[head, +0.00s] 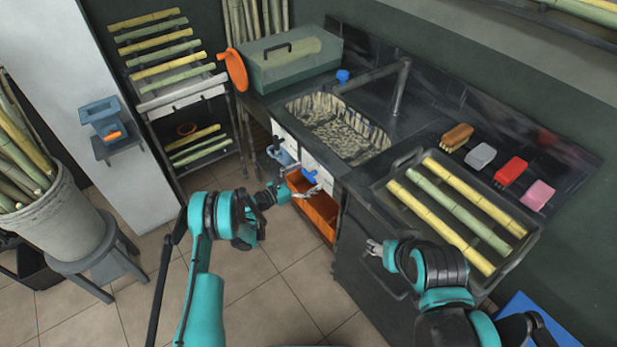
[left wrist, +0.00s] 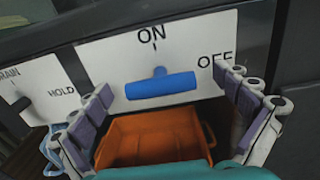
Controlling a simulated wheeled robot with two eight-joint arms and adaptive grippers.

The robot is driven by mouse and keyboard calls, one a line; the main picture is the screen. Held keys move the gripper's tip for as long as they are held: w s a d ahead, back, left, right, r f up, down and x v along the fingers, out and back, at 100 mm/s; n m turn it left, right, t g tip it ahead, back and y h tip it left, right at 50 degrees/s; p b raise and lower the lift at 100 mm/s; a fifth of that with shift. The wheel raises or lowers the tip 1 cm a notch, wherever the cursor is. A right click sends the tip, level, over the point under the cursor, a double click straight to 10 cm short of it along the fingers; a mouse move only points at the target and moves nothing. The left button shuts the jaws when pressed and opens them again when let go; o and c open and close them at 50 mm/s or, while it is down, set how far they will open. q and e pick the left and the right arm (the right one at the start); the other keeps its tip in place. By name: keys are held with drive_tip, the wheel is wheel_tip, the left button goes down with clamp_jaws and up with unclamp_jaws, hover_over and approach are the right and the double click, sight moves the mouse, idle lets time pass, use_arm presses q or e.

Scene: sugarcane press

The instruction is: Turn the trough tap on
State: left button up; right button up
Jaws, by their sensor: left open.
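The blue bar handle (left wrist: 160,86) sits on a white panel (left wrist: 215,40) marked ON above it and OFF to its right. The bar lies nearly level, with a short stub at its middle on the ON side. In the head view the blue handle (head: 309,174) is on the front of the trough unit. My left gripper (head: 298,189) is right in front of it, open, with one finger on each side of the bar in the left wrist view (left wrist: 170,88). I cannot tell whether they touch. My right gripper (head: 375,247) is by the dark cabinet; its jaws are too small to judge.
An orange bin (head: 318,209) sits below the panel. A DRAIN/HOLD lever (left wrist: 20,104) is to the left. Above are the trough (head: 291,104) and a dark spout (head: 402,85). A rack with cane stalks (head: 462,212) lies on the right counter.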

use_arm(q)
drive_tip(key=c, duration=1.2)
drive_tip(key=shift+o, duration=0.2)
drive_tip(key=shift+m, duration=0.4)
drive_tip(key=m, duration=1.1)
drive_tip(key=shift+s, duration=0.1)
